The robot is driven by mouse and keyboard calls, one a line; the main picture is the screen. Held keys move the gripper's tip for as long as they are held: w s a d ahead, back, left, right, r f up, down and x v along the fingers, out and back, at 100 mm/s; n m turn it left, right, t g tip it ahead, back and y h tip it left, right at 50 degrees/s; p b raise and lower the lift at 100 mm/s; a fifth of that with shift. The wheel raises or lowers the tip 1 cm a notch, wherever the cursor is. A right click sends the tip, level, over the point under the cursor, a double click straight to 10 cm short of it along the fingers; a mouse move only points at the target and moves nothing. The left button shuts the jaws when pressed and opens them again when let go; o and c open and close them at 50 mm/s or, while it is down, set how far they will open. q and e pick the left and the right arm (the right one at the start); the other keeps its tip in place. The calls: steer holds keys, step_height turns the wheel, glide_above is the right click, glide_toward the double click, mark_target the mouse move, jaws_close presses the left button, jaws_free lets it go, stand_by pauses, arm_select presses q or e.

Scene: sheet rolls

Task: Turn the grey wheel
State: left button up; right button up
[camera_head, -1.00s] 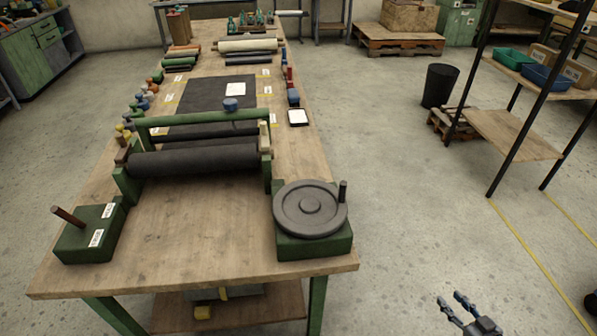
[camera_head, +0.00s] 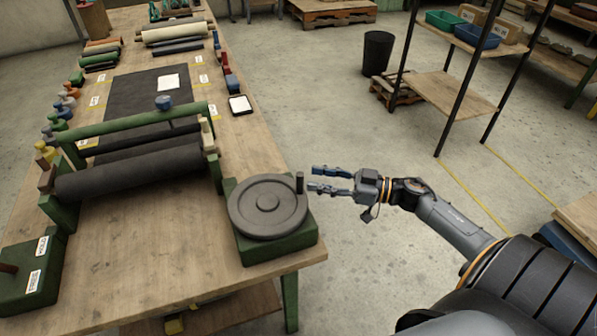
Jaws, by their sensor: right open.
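The grey wheel (camera_head: 267,207) lies flat on a green block (camera_head: 277,246) at the near right corner of the wooden table. Its short dark upright handle (camera_head: 300,182) stands at the wheel's right edge. My right gripper (camera_head: 314,178) comes in from the right with its two fingers pointing left at the handle. The fingers are open, and their tips are just right of the handle; I cannot tell whether the lower one touches it. My left gripper is not in view.
A roller press with a green frame (camera_head: 135,123) and dark rollers (camera_head: 130,172) stands left of the wheel. Another green block with a peg (camera_head: 30,275) is at the left. A shelf rack (camera_head: 455,95) stands behind my right arm. The floor between is clear.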

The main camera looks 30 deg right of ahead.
mark_target(300, 175)
steer(key=x, duration=0.5)
steer(key=shift+w+a+p, duration=0.15)
steer(key=shift+p, duration=0.25)
jaws_close()
